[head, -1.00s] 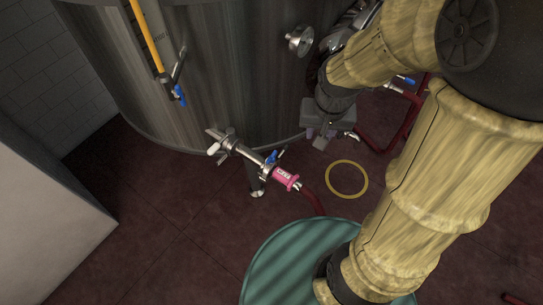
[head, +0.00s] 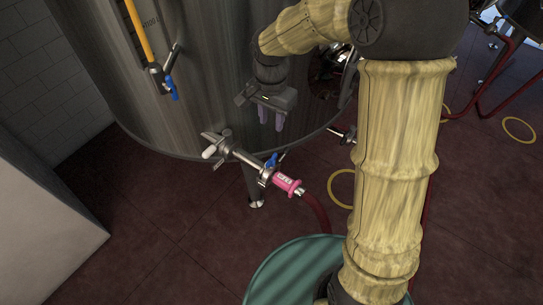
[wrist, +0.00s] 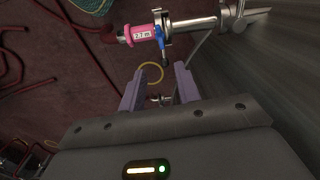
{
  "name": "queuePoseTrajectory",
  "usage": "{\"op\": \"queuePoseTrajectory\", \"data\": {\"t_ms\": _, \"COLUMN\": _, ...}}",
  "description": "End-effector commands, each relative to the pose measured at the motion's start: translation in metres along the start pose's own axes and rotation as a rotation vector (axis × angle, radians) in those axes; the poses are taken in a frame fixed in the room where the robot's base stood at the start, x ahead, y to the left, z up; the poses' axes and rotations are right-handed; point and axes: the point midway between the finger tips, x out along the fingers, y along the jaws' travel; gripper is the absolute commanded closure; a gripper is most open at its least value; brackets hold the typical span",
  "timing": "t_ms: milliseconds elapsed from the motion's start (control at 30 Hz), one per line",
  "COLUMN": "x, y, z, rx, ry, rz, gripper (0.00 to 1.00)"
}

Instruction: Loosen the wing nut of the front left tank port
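A steel port fitting (head: 233,150) sticks out low on the front left of the steel tank (head: 200,70). A clamp with a pale wing nut (head: 210,151) sits at its tank end; the clamp (wrist: 235,14) also shows at the top right of the wrist view. A blue valve handle (head: 271,160) and a pink labelled sleeve (head: 287,183) follow outward. My gripper (head: 271,126) is right of the clamp and above the fitting, apart from both. Its purple fingers (wrist: 160,78) are spread with nothing between them. How tight the nut is cannot be told.
A red hose (head: 316,211) runs from the sleeve toward a teal round top (head: 285,268). A yellow ring (head: 341,187) lies on the dark red floor. A white block (head: 45,230) stands at left. Another valve with a blue handle (head: 171,88) hangs on the tank.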

Motion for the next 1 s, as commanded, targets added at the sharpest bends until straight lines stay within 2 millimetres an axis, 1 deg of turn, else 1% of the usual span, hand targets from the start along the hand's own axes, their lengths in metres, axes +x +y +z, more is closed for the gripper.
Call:
{"op": "queuePoseTrajectory", "data": {"t_ms": 167, "x": 0.024, "y": 0.001, "z": 0.001, "rx": -0.001, "ry": -0.004, "rz": 0.002, "gripper": 0.67}}
{"op": "queuePoseTrajectory", "data": {"t_ms": 800, "x": 0.137, "y": 0.001, "z": 0.001, "rx": -0.001, "ry": -0.003, "rz": 0.002, "gripper": 0.67}}
{"op": "queuePoseTrajectory", "data": {"t_ms": 900, "x": 0.152, "y": 0.000, "z": 0.001, "rx": -0.002, "ry": -0.003, "rz": 0.001, "gripper": 0.67}}
{"op": "queuePoseTrajectory", "data": {"t_ms": 1000, "x": 0.162, "y": 0.000, "z": 0.001, "rx": -0.002, "ry": -0.002, "rz": 0.000, "gripper": 0.67}}
